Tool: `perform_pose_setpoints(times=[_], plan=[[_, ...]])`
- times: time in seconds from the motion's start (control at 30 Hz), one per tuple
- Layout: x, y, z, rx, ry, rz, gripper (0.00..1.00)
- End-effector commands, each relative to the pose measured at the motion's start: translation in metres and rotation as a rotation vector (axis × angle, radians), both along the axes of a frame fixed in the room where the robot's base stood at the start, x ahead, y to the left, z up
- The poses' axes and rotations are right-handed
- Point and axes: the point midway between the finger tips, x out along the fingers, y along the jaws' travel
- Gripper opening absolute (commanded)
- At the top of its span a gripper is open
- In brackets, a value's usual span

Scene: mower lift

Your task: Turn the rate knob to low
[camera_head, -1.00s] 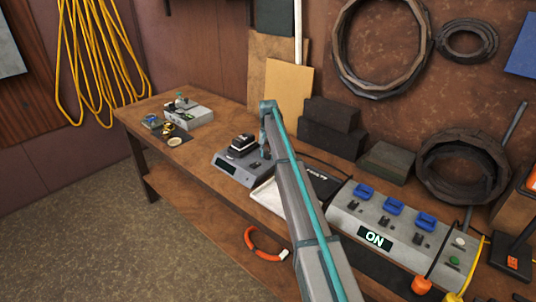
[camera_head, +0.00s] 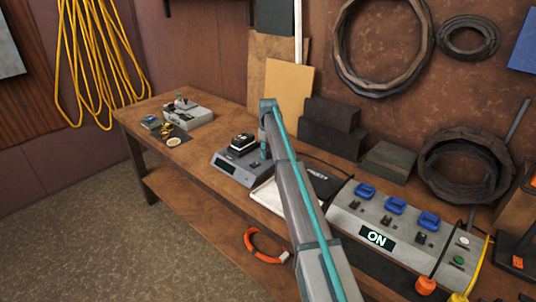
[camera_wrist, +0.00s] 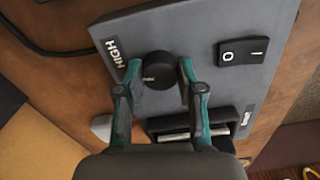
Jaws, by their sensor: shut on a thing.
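The rate knob (camera_wrist: 158,71) is a round black knob on a grey panel (camera_wrist: 195,25) in the wrist view. Its pale mark is at its left side, on the side of the HIGH label (camera_wrist: 115,52). My gripper (camera_wrist: 158,73) is shut on the knob, one teal fingertip on each side. Another label (camera_wrist: 248,115) at the panel's right is partly hidden and hard to read. In the head view, the grey charger unit (camera_head: 228,166) carries a black block (camera_head: 242,143).
A rocker switch (camera_wrist: 242,51) is right of the knob, and a dark bay (camera_wrist: 165,125) with metal bars lies below. On the bench (camera_head: 150,107), a grey box with an ON display (camera_head: 377,239) stands right, and a smaller grey device (camera_head: 190,118) stands left.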

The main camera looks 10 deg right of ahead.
Motion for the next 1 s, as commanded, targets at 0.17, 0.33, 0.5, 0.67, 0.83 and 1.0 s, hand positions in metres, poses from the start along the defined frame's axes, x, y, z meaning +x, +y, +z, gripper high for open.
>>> perform_pose_setpoints(times=[0.17,0.33,0.5,0.67,0.83,1.0], plan=[[0.0011,0.0001,0.0004,0.001,-0.003,0.104,0.03],[0.0012,0.0002,0.0007,0.001,-0.003,0.168,0.03],[0.0012,0.0002,0.0009,0.001,-0.003,0.198,0.03],[0.0013,0.0003,0.0011,0.001,-0.003,0.205,0.03],[0.0012,0.0002,0.0011,0.001,-0.003,0.204,0.03],[0.0012,0.0002,0.0011,0.001,-0.003,0.204,0.51]])
